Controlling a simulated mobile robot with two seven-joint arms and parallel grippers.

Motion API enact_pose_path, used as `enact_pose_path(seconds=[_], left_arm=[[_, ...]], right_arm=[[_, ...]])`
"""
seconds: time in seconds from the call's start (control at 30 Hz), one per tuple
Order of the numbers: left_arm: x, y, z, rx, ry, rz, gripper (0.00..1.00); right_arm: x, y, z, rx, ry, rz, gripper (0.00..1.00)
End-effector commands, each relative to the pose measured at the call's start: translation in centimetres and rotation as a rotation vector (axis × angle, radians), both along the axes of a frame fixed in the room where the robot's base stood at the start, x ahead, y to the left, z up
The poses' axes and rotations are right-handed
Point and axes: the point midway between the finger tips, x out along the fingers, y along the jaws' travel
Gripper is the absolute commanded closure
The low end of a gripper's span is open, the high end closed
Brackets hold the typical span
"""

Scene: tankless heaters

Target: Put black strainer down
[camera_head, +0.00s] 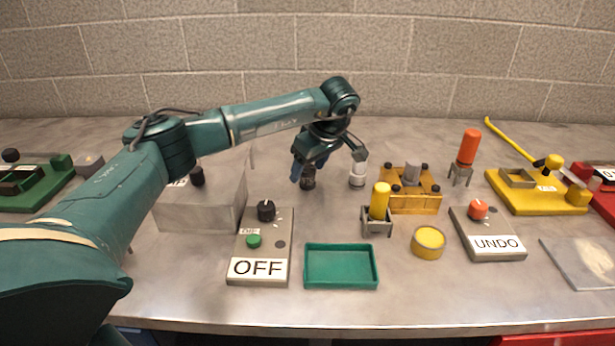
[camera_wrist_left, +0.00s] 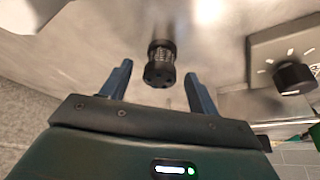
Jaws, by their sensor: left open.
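The black strainer (camera_head: 308,179) is a small dark cylinder standing on the grey table, below my left gripper (camera_head: 323,165). In the left wrist view the black strainer (camera_wrist_left: 160,65) shows a ribbed mesh side and black end caps. The fingers of my left gripper (camera_wrist_left: 157,80) are spread wide, with the strainer between and beyond their tips and a gap on each side. A white strainer-like cylinder (camera_head: 358,176) stands just to the right. My right gripper is not in view.
A grey box (camera_head: 200,207) and an OFF control panel (camera_head: 262,252) stand left of the strainer. A green tray (camera_head: 341,281) lies in front. A yellow cylinder in a stand (camera_head: 380,201) and a yellow fixture (camera_head: 412,201) are to the right. Table behind is clear.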

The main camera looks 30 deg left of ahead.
Motion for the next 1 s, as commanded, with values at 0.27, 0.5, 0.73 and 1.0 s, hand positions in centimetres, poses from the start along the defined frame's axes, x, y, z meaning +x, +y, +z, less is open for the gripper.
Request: enact_pose_path(seconds=[0.27,0.5,0.73,1.0], left_arm=[[0.00,0.02,0.01,0.000,0.000,0.000,0.47],[0.01,0.00,0.02,0.000,0.000,0.000,0.66],[0.01,0.00,0.03,0.000,0.000,0.000,0.85],[0.04,-0.02,0.17,0.000,-0.001,0.000,0.93]], right_arm=[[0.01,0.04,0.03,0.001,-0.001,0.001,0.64],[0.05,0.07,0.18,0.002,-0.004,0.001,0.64],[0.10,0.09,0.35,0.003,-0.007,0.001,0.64],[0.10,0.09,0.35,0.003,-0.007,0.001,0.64]])
